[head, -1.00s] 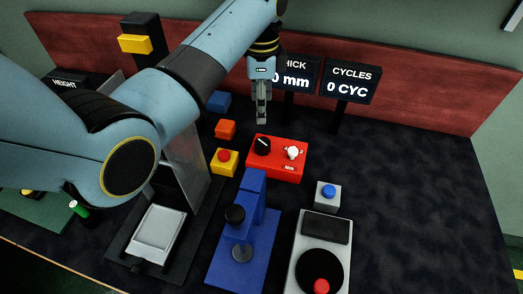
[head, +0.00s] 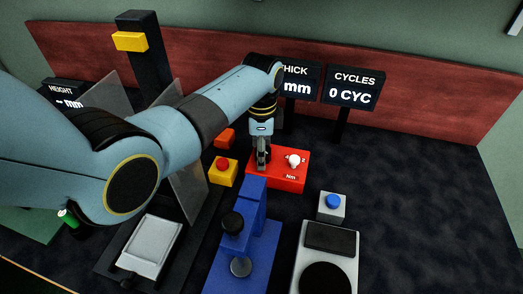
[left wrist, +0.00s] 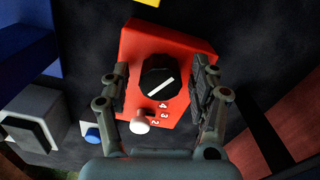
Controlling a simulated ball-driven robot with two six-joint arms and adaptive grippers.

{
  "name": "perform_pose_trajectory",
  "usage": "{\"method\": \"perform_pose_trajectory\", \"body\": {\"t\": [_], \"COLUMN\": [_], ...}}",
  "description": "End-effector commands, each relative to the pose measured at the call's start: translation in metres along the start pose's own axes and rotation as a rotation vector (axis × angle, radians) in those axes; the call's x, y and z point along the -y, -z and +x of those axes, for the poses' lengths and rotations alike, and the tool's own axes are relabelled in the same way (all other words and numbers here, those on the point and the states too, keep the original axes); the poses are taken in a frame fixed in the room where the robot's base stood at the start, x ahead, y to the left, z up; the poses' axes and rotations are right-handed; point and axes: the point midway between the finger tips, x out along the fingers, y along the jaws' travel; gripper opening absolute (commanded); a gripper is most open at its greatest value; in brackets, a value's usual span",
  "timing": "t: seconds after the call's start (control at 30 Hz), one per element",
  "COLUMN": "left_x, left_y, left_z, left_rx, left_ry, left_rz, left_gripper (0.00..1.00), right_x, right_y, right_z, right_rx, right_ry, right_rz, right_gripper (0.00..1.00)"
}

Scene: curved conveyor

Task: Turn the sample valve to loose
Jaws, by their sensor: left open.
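The red box (head: 289,180) stands behind the blue device and carries a black knob and a small white knob (head: 294,160). No label names the sample valve; the black knob (left wrist: 160,76) has a white pointer line set diagonally. My left gripper (head: 262,162) is over the left part of the red box and mostly hides the black knob in the head view. In the left wrist view my left gripper (left wrist: 160,72) is open, one finger on each side of the black knob, with gaps visible. The white knob (left wrist: 140,124) sits beside the numbers 2, 3, 4. My right gripper is not in view.
A yellow box with a red button (head: 223,164) is left of the red box. A blue device (head: 255,240) and a grey device (head: 323,265) stand in front. A grey box with a blue button (head: 332,203) is at right. The dark table is clear farther right.

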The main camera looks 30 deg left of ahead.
Motion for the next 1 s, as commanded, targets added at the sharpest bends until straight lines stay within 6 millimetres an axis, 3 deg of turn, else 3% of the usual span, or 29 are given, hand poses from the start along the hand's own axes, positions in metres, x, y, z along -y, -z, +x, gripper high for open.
{"method": "perform_pose_trajectory", "body": {"t": [0.2,0.63,1.0], "left_x": [0.0002,0.0001,-0.0002], "left_y": [0.0003,0.0003,0.0004], "left_z": [-0.0002,-0.0004,-0.0021], "left_rx": [-0.001,-0.001,0.0], "left_ry": [0.001,0.0,-0.001], "left_rz": [0.0,0.0,-0.067], "left_gripper": [0.62,0.07,0.07], "right_x": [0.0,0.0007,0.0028], "right_y": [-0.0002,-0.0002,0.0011], "right_z": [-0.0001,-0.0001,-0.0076], "right_rx": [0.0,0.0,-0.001], "right_ry": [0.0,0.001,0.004], "right_rz": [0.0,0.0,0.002], "right_gripper": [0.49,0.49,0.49]}}
